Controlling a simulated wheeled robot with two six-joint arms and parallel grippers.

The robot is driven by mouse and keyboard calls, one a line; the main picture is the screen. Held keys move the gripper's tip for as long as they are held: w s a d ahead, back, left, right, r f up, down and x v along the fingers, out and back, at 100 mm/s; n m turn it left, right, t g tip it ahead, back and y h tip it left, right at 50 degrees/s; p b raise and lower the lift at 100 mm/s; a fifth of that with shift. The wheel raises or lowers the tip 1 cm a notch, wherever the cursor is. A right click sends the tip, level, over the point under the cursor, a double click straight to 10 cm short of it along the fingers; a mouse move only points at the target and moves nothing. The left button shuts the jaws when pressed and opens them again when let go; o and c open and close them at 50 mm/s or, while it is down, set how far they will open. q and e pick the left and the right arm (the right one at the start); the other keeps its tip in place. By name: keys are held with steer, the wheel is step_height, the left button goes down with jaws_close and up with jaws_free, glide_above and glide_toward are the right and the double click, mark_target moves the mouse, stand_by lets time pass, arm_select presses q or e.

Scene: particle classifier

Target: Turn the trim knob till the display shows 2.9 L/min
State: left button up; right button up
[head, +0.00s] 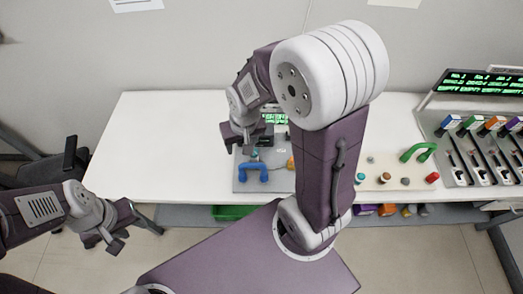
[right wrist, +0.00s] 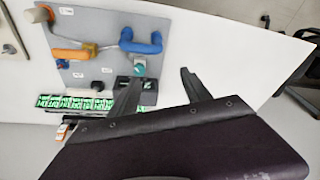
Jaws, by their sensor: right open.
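A grey panel (head: 246,182) lies on the white table, partly hidden by my right arm. It carries a small teal knob (head: 255,153), which also shows in the right wrist view (right wrist: 140,67). A display with green text (right wrist: 90,103) stands at the panel's edge and appears upside down there; I cannot read its value. I cannot tell for certain which knob is the trim knob. My right gripper (head: 245,135) is above the panel's back part; in the right wrist view its fingers (right wrist: 158,90) are apart with nothing between them. My left gripper (head: 108,240) hangs off the table's front left.
The panel bears a blue handle (head: 252,172) and an orange handle (right wrist: 72,57) near the teal knob. At the right stand a green handle (head: 418,152), several small knobs and a rack of levers under an EMPTY display (head: 480,82). The table's left part is clear.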

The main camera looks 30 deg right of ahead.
steer(key=w+d+m+p, duration=0.2)
steer(key=w+p, duration=0.1)
steer(key=w, duration=0.4)
steer(key=d+f+g+p, duration=0.1)
steer(key=f, duration=0.1)
steer(key=d+f+p, duration=0.1)
steer(key=d+f, duration=0.1)
steer(key=f, duration=0.1)
steer(key=d+f+m+g+p, duration=0.1)
steer(key=d+f, duration=0.1)
steer(key=f, duration=0.1)
steer(key=shift+s+d+f+g, duration=0.1)
steer(key=shift+s+g, duration=0.05)
steer(key=shift+g, duration=0.15)
steer(key=shift+s+d, duration=0.15)
steer(key=shift+s, duration=0.05)
steer(key=shift+s+f, duration=0.1)
steer(key=shift+f, duration=0.45)
step_height(320, 180, down, 7)
steer(key=shift+f+p, duration=0.2)
steer(key=shift+p, duration=0.9)
steer(key=shift+f, duration=0.35)
